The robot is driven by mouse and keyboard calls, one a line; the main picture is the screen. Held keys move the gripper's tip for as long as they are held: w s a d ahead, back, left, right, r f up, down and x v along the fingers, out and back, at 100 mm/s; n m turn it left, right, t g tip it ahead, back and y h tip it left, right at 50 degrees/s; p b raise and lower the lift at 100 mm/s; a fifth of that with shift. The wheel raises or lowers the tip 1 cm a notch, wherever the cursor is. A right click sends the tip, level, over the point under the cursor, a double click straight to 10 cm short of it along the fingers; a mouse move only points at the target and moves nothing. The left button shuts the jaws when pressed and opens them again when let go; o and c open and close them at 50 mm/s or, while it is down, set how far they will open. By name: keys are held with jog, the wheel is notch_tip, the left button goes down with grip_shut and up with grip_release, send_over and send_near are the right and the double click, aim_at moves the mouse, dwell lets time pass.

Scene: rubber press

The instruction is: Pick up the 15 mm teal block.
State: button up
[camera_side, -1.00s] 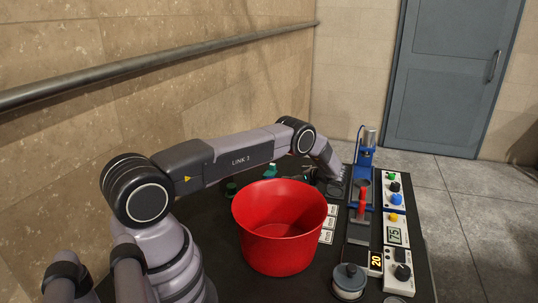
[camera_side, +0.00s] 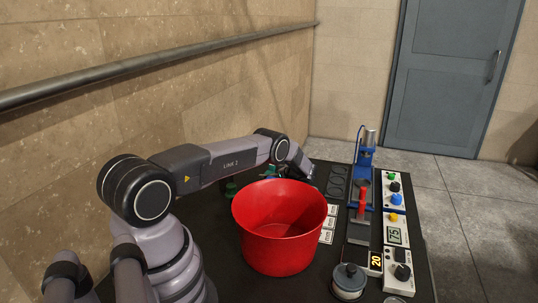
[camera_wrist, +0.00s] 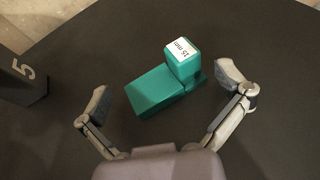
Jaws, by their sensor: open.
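The teal block (camera_wrist: 158,91) lies in the middle of the wrist view. It has a lower slab and a raised part with a white label reading 15 mm (camera_wrist: 181,48). My gripper (camera_wrist: 163,78) is open, with one finger to the left of the block and the other to its right. Neither finger appears to touch it, and the height between them is hard to judge. In the side view my wrist is bent down behind the red bucket, and I cannot make out the fingers clearly there.
A dark block marked 5 (camera_wrist: 24,86) stands left of the teal block. A large red bucket (camera_side: 279,245) stands at the front of the dark table. A blue press (camera_side: 367,160) and control boxes (camera_side: 396,232) line the right side. A dark ring plate (camera_side: 338,182) lies before the press.

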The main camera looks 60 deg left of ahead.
jog(key=c, duration=1.1)
jog(key=shift+r, duration=0.15)
